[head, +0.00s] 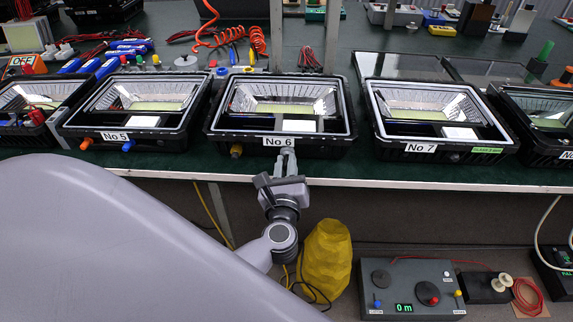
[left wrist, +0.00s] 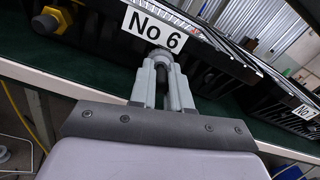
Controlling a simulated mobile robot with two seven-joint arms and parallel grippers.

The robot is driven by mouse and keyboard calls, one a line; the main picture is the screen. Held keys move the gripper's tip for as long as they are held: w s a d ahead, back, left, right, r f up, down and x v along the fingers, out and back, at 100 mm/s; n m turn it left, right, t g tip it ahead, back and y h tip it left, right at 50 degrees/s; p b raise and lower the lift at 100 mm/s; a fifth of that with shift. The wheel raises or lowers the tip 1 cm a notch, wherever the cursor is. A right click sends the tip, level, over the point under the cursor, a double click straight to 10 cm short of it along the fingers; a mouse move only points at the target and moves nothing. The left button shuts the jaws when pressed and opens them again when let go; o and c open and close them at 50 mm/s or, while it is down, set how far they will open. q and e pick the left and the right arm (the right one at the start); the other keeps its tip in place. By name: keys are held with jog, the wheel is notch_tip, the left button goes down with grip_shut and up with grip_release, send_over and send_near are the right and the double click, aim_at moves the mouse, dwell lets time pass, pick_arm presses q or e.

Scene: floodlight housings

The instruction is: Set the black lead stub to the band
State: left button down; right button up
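The floodlight housing labelled No 6 (head: 338,152) stands at the bench's front edge; its label also shows in the left wrist view (left wrist: 153,31). My left gripper (head: 286,156) is at its front face, just below the label. In the left wrist view my left gripper (left wrist: 163,72) has its two grey fingers on both sides of a short black lead stub (left wrist: 167,78), and they look closed on it. A round grey fitting (left wrist: 159,53) sits at the fingertips, at the stub's upper end. I cannot make out a band on the stub. My right gripper is not in view.
Housings No 5 (head: 72,124) and No 7 (head: 460,148) stand on either side. A yellow gland (left wrist: 50,20) sticks out left of the fingers. Below the bench are a yellow bag (head: 327,262) and a grey control box (head: 416,287) reading 0 m.

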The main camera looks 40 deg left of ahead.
pick_arm(q)
jog(key=shift+s+d+f, duration=0.15)
jog(key=shift+s+d, duration=0.15)
jog(key=shift+s, duration=0.2)
jog(key=shift+s+d+b, duration=0.1)
jog(key=shift+s+b, duration=0.05)
jog(key=shift+b, duration=0.15)
jog(key=c, duration=1.1)
grip_release()
